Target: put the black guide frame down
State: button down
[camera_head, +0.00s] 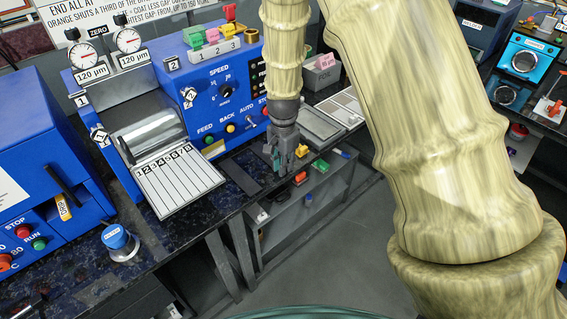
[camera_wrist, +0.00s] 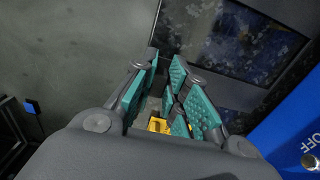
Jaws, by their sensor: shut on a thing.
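My gripper (camera_head: 277,158) is above the front edge of the dark bench, right of the numbered white strip plate. In the wrist view its teal-padded fingers (camera_wrist: 168,92) are drawn close together. The black guide frame cannot be made out clearly; whatever is between the fingers is mostly hidden by the fingers and gripper body. A small yellow piece (camera_wrist: 157,124) shows low between the fingers; I cannot tell if it is held or lies behind them.
A dark flat plate (camera_head: 240,177) lies on the bench front, left of the gripper. The blue machine (camera_head: 222,112) with knobs stands behind. Small coloured pieces, including an orange one (camera_head: 300,177), are right of the gripper. A blue-capped jar (camera_head: 117,240) stands left. Open floor lies in front.

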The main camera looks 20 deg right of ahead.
jog(key=shift+f, duration=0.15)
jog(key=c, duration=1.4)
grip_release()
jog(key=shift+f, duration=0.1)
jog(key=shift+c, duration=0.2)
jog(key=shift+r, duration=0.2)
notch_tip(320, 180, up, 12)
jog(key=b, duration=0.1)
